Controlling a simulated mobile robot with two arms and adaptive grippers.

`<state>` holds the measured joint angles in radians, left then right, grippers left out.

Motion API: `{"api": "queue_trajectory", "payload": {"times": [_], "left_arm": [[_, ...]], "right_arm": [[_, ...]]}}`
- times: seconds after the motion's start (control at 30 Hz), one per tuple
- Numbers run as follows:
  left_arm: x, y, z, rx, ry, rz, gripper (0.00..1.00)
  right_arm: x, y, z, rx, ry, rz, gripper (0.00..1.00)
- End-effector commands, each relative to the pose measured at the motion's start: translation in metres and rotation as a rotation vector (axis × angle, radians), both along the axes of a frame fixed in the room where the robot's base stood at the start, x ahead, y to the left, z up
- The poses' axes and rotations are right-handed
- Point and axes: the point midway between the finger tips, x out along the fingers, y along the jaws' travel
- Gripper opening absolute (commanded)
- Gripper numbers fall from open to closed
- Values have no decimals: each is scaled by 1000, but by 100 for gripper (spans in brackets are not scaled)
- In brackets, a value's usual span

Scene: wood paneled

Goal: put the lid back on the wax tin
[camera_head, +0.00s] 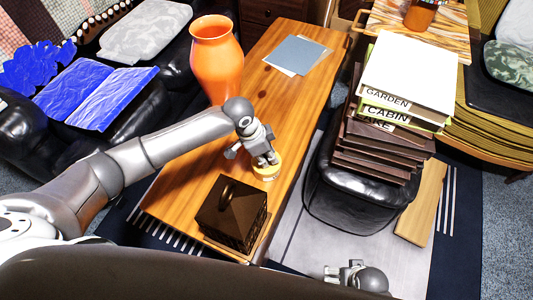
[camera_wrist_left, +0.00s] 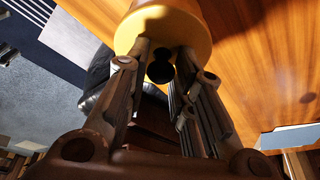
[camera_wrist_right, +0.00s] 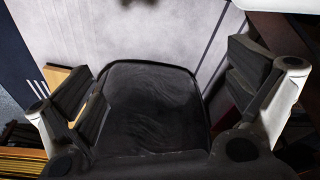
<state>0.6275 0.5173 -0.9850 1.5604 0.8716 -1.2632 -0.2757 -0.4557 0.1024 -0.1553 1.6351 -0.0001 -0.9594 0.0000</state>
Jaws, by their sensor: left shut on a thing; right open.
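My left gripper (camera_head: 265,160) points down over the wooden table and is shut on the lid's dark knob. The round yellow lid (camera_head: 266,173) is below the fingertips, near the table's right edge. In the left wrist view the yellow disc (camera_wrist_left: 205,35) fills the top middle, with the dark knob (camera_wrist_left: 160,70) between the fingers. I cannot make out the wax tin separately from the lid, nor tell whether the lid touches it. My right gripper (camera_head: 345,272) is open and empty, low over the floor to the right of the table.
A dark brown box with a sloped top (camera_head: 233,212) stands at the table's near end. An orange vase (camera_head: 216,60) and blue-grey sheets (camera_head: 296,54) are farther back. A black stool (camera_head: 350,190) bearing stacked brown trays and books (camera_head: 408,75) stands right of the table.

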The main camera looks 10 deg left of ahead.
Motion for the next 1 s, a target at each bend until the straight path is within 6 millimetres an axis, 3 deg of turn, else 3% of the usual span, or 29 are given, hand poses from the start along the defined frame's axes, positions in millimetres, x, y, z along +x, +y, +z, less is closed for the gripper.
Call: {"api": "queue_trajectory", "payload": {"times": [1.0], "left_arm": [[0, 0, 0, 0, 0, 0, 6]], "right_arm": [[-4, -1, -15, 0, 2, 3, 100]]}}
